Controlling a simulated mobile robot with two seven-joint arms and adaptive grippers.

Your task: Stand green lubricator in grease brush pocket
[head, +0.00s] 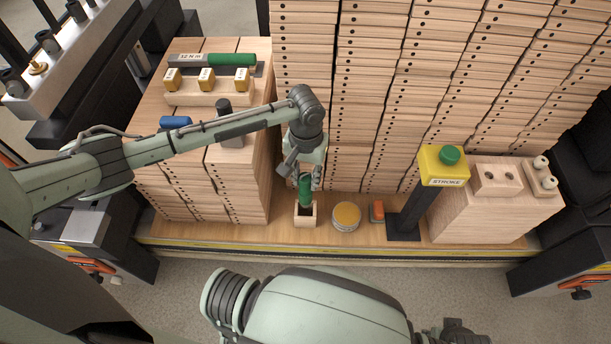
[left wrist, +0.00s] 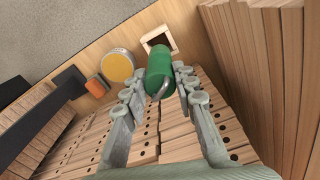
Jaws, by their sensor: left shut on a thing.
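The green lubricator (head: 305,187) is upright or nearly so in my left gripper (head: 305,178), which is shut on it. In the left wrist view the lubricator (left wrist: 160,72) lies between the fingertips of my left gripper (left wrist: 160,88). The grease brush pocket is a small open wooden box (head: 305,219) on the bench, right below the lubricator. In the left wrist view the pocket (left wrist: 171,40) shows its dark opening just past the lubricator's far end. I cannot tell whether that end is inside the opening. My right gripper is out of view; part of my right arm crosses the bottom.
A round tin with a yellow top (head: 346,217) and an orange-and-grey block (head: 377,211) stand right of the pocket. A yellow STROKE button box (head: 444,166) stands farther right. Tall stacked wooden boards (head: 365,110) rise behind. A left stack bears a wooden rack (head: 210,98).

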